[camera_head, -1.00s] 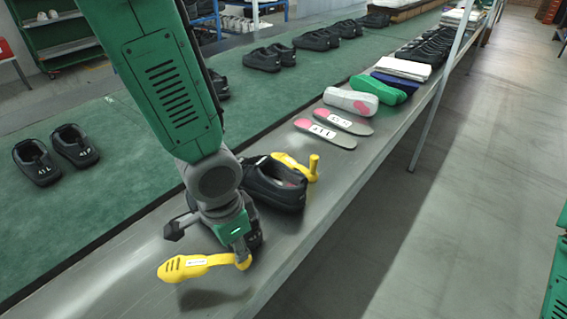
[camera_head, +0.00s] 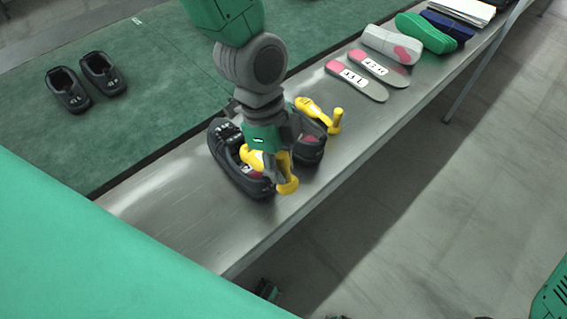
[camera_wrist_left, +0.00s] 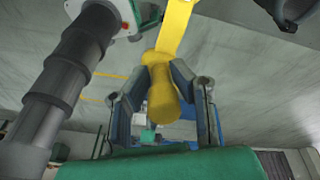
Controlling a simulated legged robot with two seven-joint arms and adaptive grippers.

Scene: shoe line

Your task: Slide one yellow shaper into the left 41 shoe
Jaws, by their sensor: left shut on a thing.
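A pair of black shoes stands on the metal bench. The left shoe (camera_head: 228,165) is below my left gripper (camera_head: 278,165), and the right shoe (camera_head: 312,150) is beside it, partly hidden by the gripper. My left gripper is shut on the knob end of a yellow shaper (camera_head: 288,187); the left wrist view shows the shaper (camera_wrist_left: 163,98) between the fingers. The shaper's front lies over the left shoe's opening; I cannot tell how far inside it is. A second yellow shaper (camera_head: 318,112) lies behind the right shoe. The shoe sizes are not readable. My right gripper is not seen.
Another black pair (camera_head: 85,82) stands on the green belt (camera_head: 150,60). The near bench surface is clear.

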